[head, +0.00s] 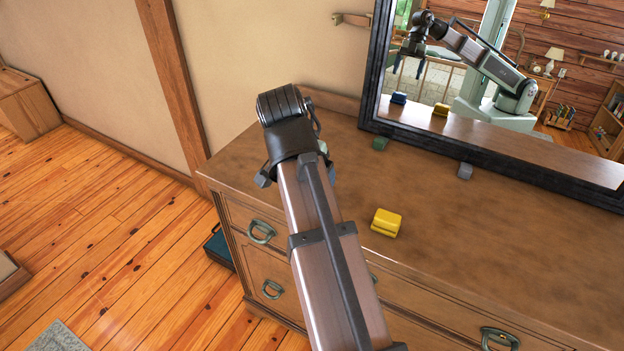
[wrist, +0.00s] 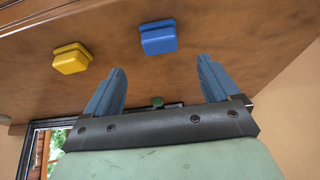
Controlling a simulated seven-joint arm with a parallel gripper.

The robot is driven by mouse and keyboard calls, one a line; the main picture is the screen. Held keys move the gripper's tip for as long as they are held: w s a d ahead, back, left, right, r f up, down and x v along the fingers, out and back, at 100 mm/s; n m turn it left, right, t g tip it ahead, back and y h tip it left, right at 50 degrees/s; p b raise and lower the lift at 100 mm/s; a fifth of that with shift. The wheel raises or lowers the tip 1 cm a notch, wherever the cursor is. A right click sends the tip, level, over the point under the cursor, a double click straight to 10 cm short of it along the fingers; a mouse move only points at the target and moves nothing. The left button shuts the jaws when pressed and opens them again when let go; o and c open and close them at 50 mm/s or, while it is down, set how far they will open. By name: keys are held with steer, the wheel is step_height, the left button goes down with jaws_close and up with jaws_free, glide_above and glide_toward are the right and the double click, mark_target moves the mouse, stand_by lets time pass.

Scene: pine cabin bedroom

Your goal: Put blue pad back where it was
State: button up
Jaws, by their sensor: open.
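The blue pad (wrist: 158,38) lies on the wooden dresser top, seen in the wrist view just beyond my fingertips. In the head view my arm hides it, but its reflection shows in the mirror. My gripper (wrist: 161,65) is open and empty, its two blue-grey fingers apart, with the pad ahead of the gap between them. The mirror shows my gripper pointing down above the dresser, clear of the pad. A yellow pad (head: 387,222) lies on the dresser to the right of my arm; it also shows in the wrist view (wrist: 70,58), left of the blue pad.
A dark-framed mirror (head: 480,155) stands along the back of the dresser (head: 480,240). The dresser top to the right of the yellow pad is clear. A teal case (head: 218,247) stands on the floor.

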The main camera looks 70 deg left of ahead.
steer(key=shift+v, duration=1.05)
steer(key=shift+w, duration=0.1)
